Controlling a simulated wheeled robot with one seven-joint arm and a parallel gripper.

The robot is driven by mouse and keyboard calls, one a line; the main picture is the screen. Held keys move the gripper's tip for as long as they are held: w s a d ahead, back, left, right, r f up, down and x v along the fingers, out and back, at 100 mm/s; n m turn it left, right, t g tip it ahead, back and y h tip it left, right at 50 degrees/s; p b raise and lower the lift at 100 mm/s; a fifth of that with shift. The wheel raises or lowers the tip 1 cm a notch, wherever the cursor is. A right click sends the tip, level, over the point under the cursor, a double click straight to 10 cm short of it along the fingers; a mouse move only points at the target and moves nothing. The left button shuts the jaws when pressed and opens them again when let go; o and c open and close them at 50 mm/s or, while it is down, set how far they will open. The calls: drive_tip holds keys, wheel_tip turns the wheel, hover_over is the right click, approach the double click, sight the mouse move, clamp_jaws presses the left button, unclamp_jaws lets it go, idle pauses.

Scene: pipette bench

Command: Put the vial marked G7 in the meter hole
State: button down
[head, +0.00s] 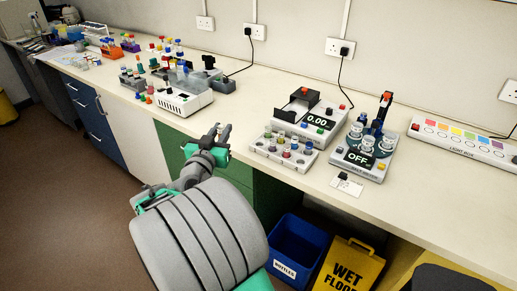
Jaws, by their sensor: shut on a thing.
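My gripper (222,132) is in front of the bench, left of the vial rack. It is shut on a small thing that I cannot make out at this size. The white vial rack (270,155) holds several small vials with coloured caps. I cannot read any vial's marking, so I cannot tell which is G7. Behind the rack is a meter (309,118) with a 0.00 display, a dark part at its left and a red-topped part. Its hole is not clear from here.
Right of the rack is a device (362,158) reading OFF, with several white-topped containers. A light box (462,138) stands further right. A white machine (184,101) and more racks are left. A blue bin (295,252) is below.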

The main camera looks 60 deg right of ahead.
drive_tip(key=s+g, duration=0.1)
drive_tip(key=s+d+r+m+g, duration=0.1)
drive_tip(key=s, duration=0.1)
drive_tip(key=shift+s+d+r+m+g, duration=0.15)
drive_tip(key=shift+d+r+m+g, duration=0.05)
drive_tip(key=shift+d+m+g, duration=0.2)
drive_tip(key=d+f+p, duration=0.1)
drive_tip(key=d+f, duration=0.3)
drive_tip(key=s+d+f+p, duration=0.1)
drive_tip(key=d+f, duration=0.3)
drive_tip(key=d, duration=0.1)
drive_tip(key=d+f+p, duration=0.1)
drive_tip(key=d+f, duration=0.3)
drive_tip(key=d, duration=0.1)
drive_tip(key=shift+s+f, duration=0.2)
drive_tip(key=shift+s, duration=0.05)
drive_tip(key=shift+f, duration=0.1)
drive_tip(key=shift+f+b, duration=0.3)
drive_tip(key=shift+b, duration=0.2)
